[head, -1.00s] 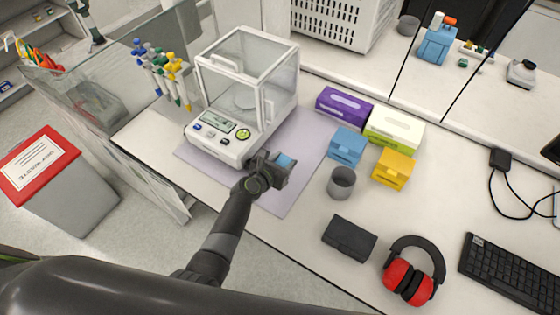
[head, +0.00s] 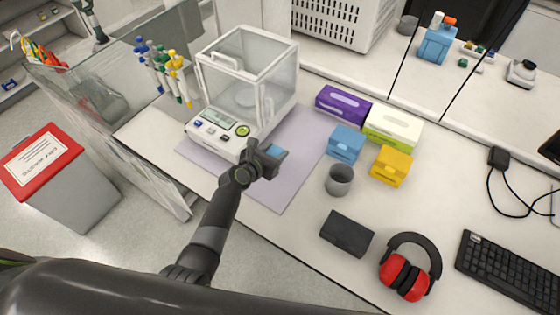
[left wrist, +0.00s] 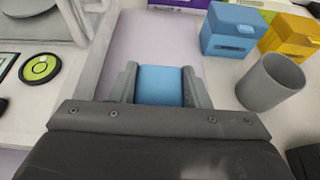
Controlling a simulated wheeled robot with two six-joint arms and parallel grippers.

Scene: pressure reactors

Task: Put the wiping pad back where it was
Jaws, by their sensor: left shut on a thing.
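The wiping pad (left wrist: 160,85) is a small blue block between the fingers of my left gripper (left wrist: 158,90) in the left wrist view. In the head view my left gripper (head: 271,156) is shut on the blue pad (head: 274,150), just right of the front corner of the balance. It is over the lilac mat (head: 290,185); the gap between pad and mat cannot be told. My right gripper is not in view.
The glass-walled balance (head: 222,130) stands left of my gripper. Right of the mat are a blue box (head: 346,143), a grey cup (head: 339,180), a yellow box (head: 391,166), a black case (head: 347,234) and red ear defenders (head: 408,270). The mat's front right is clear.

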